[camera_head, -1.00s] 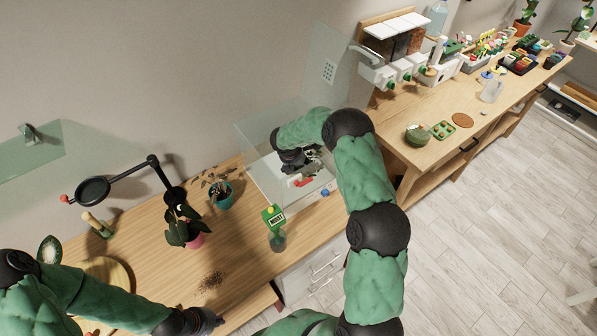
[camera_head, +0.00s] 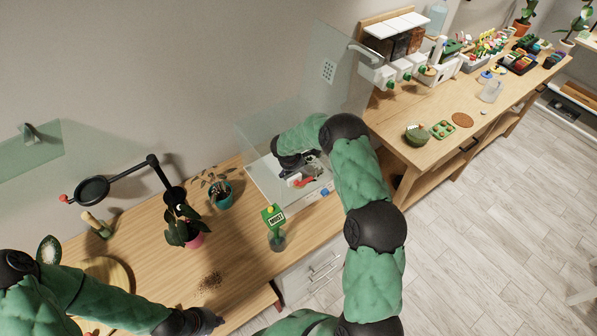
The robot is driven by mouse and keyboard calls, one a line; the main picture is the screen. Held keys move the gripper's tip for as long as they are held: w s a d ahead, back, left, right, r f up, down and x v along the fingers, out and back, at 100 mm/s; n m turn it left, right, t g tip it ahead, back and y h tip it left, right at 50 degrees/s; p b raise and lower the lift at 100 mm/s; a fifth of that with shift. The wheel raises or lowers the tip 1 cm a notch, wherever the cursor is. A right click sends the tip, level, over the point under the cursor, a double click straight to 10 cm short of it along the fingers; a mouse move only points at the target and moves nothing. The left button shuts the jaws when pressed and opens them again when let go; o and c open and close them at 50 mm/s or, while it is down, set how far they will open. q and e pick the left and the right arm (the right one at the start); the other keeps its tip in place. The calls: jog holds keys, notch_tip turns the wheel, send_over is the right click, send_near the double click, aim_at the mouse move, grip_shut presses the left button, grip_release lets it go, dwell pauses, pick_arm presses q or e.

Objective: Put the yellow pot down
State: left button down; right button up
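I cannot make out a yellow pot in the head view. My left gripper (camera_head: 208,321) is low at the front edge of the wooden worktop, seen from above and behind, and nothing shows in it; whether its fingers are open or shut is unclear. My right gripper (camera_head: 296,168) is down inside the clear-walled enclosure above a white tray (camera_head: 270,184). My own arm and wrist cover much of it, so its fingers and anything between them cannot be made out. A small red item (camera_head: 304,181) lies just below it.
A teal pot (camera_head: 223,200) and a pink pot (camera_head: 195,241) with plants stand on the worktop. A green moisture sign (camera_head: 273,217), a magnifier lamp (camera_head: 92,190) and spilled soil (camera_head: 211,281) are nearby. The front middle of the worktop is mostly clear.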

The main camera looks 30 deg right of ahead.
jog(key=shift+r, duration=0.1)
jog(key=shift+r, duration=0.3)
jog(key=v, duration=1.1)
jog(key=shift+a+r, duration=0.15)
jog(key=shift+a, duration=0.1)
jog(key=shift+r, duration=0.1)
